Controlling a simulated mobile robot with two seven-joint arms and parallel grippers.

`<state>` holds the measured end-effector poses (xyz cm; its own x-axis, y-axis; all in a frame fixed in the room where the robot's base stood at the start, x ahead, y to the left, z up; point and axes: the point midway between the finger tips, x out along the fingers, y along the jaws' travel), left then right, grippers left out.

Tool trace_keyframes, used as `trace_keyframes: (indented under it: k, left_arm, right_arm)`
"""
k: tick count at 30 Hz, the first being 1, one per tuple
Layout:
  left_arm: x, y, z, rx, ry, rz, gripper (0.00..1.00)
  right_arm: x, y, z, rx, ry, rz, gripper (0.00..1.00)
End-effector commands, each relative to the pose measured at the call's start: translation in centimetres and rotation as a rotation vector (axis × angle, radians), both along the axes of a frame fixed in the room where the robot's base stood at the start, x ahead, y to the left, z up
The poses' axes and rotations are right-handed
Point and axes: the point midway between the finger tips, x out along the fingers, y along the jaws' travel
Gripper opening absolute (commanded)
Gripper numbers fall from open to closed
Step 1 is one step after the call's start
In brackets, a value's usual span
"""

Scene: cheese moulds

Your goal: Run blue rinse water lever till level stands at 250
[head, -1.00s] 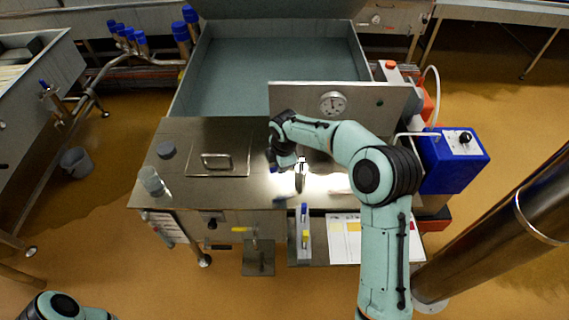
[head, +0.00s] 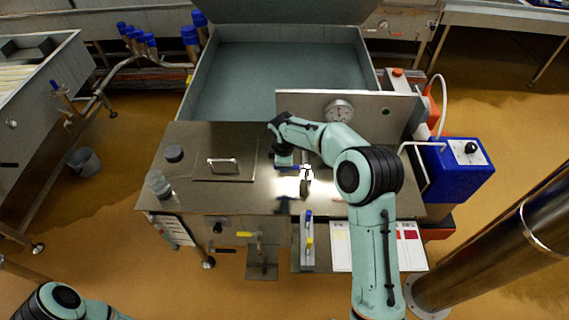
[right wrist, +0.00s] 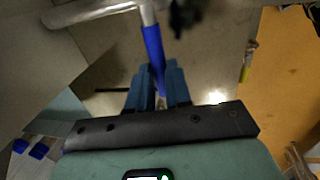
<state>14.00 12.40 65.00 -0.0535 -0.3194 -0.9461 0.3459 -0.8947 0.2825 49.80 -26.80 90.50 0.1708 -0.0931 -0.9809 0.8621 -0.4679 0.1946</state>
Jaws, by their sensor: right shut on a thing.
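In the right wrist view the blue lever (right wrist: 152,45) rises from between the two dark blue fingers of my right gripper (right wrist: 159,76), which is shut on it. The lever joins a pale metal pipe at the top. In the head view my right gripper (head: 286,166) is over the steel worktop, beside a short metal spout (head: 305,182); the arm partly hides the lever there. A clear beaker (head: 158,184) stands at the worktop's left front corner; no level mark is readable. My left arm shows at the bottom left, its gripper out of frame.
A steel panel with a round dial (head: 338,110) stands behind my right arm; its reading is too small. A blue box (head: 457,170) stands at right.

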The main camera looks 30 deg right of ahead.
Motion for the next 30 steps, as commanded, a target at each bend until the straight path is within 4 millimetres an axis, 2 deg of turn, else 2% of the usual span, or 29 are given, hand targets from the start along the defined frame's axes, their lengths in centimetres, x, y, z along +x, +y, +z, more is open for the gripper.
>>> trace_keyframes:
  k: [5,6,8,17,20,23,30]
  left_arm:
    - [0.0,0.0,0.0,0.000,0.000,0.000,0.44]
    - [0.0,0.0,0.0,0.000,0.000,0.000,0.44]
    - [0.0,0.0,0.0,0.000,0.000,0.000,0.44]
    - [0.0,0.0,0.0,0.000,0.000,0.000,0.44]
    - [0.0,0.0,0.0,0.000,0.000,0.000,0.44]
    - [0.0,0.0,0.0,0.000,0.000,0.000,0.44]
    - [0.3,0.0,0.3,0.000,-0.003,0.000,0.44]
  right_arm:
    - [0.1,-0.1,0.1,0.001,-0.004,-0.005,0.00]
    - [0.1,-0.1,0.1,0.001,-0.004,-0.005,0.25]
    - [0.1,-0.1,0.1,0.001,-0.004,-0.005,0.44]
    - [0.0,0.0,0.1,0.000,-0.003,-0.003,0.44]
    - [-0.1,0.0,0.8,0.000,-0.003,-0.002,0.44]
    - [-0.2,0.2,2.2,0.001,-0.006,-0.002,0.44]
    - [-1.1,0.7,7.6,0.001,-0.008,-0.002,0.44]
